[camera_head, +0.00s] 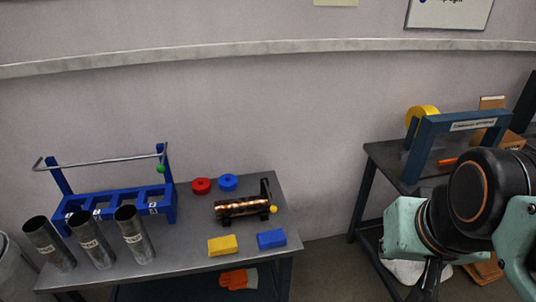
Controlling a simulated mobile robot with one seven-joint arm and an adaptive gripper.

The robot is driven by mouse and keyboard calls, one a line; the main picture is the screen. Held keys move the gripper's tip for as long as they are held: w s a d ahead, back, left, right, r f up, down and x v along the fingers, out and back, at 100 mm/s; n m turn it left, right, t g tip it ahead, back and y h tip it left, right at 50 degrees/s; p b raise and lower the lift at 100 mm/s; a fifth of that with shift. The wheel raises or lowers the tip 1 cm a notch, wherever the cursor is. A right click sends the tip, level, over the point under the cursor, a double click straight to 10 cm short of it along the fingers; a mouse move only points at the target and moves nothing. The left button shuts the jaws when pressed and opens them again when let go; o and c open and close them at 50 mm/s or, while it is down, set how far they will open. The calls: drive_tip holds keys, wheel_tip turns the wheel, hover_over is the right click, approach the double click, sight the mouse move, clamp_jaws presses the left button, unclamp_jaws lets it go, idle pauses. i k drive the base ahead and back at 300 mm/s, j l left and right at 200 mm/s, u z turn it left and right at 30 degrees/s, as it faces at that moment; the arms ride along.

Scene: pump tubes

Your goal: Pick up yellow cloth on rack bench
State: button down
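The yellow cloth (223,245) lies as a folded, block-like piece on the grey rack bench (185,268), near its front edge. A similar blue folded cloth (271,239) lies just to its right, with a small gap between them. My arm stands at the right of the picture, well away from the rack bench. A dark part below the teal wrist, which looks like my gripper (428,282), is cut off by the bottom edge. Its fingers cannot be made out. Nothing seems to touch the yellow cloth.
A blue rack (115,205) and several metal tubes (135,235) fill the bench's left side. Red (201,186) and blue (228,182) rings and a copper cylinder on a stand (242,207) lie behind the cloths. A second table (385,160) with a blue frame (455,124) stands right.

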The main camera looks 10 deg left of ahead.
sight(228, 243)
drive_tip(key=i+j+u, duration=0.15)
drive_tip(key=j, duration=0.25)
drive_tip(key=i+j+u, duration=0.15)
drive_tip(key=j, duration=0.3)
drive_tip(key=i+j+u, duration=0.15)
drive_tip(key=i+j, duration=0.1)
drive_tip(key=j, duration=0.1)
